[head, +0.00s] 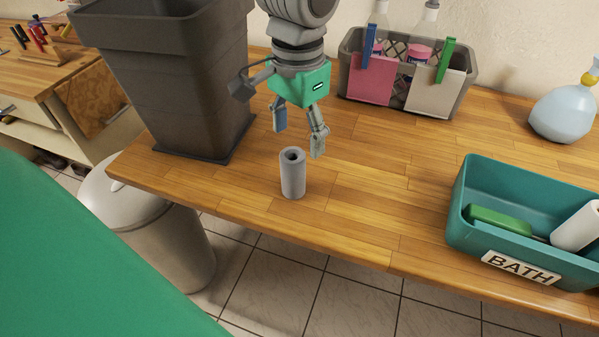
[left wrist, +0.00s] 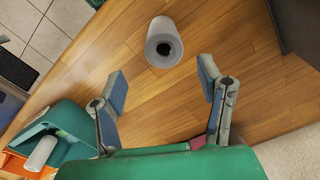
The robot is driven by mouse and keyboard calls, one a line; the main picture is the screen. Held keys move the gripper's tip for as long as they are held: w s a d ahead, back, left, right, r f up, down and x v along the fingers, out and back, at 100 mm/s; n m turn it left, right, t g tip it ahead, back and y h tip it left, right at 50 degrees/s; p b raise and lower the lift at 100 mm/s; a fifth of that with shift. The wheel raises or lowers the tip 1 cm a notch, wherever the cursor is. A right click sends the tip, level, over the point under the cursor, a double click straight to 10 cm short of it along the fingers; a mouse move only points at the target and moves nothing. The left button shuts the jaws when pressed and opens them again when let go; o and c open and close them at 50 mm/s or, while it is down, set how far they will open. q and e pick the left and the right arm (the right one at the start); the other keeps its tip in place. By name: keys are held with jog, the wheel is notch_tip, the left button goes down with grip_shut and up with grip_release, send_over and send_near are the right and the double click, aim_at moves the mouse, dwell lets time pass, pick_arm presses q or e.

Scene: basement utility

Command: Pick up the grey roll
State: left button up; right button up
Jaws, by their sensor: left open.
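The grey roll (head: 292,175) stands upright on the wooden worktop near its front edge, its hollow top facing up. My left gripper (head: 298,138) is open and empty, above and just behind the roll in the head view, apart from it. In the left wrist view the roll (left wrist: 164,44) shows beyond the two spread fingers of the gripper (left wrist: 162,82), roughly centred between them. My right gripper is not in view.
A tall dark bin (head: 180,80) stands on the worktop left of the gripper. A teal BATH bin (head: 462,215) holding a green item and a white roll is at right. A grey caddy (head: 350,62) with bottles and a spray bottle (head: 563,112) stand behind. The worktop around the roll is clear.

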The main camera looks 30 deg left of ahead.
aim_at(289, 159)
pick_arm(q)
jog(key=shift+f, duration=0.65)
jog(key=f, duration=0.1)
jog(key=a+f, duration=0.1)
jog(key=f, duration=0.2)
jog(key=shift+s+a+f, duration=0.25)
jog(key=shift+s+f, duration=0.1)
jog(key=shift+f, duration=0.05)
jog(key=shift+w+f, duration=0.1)
jog(key=shift+f, duration=0.3)
jog(key=shift+d+f, duration=0.15)
jog(key=shift+d, duration=0.5)
jog(key=c, duration=1.1)
jog(key=shift+a, duration=0.35)
jog(key=shift+c, duration=0.7)
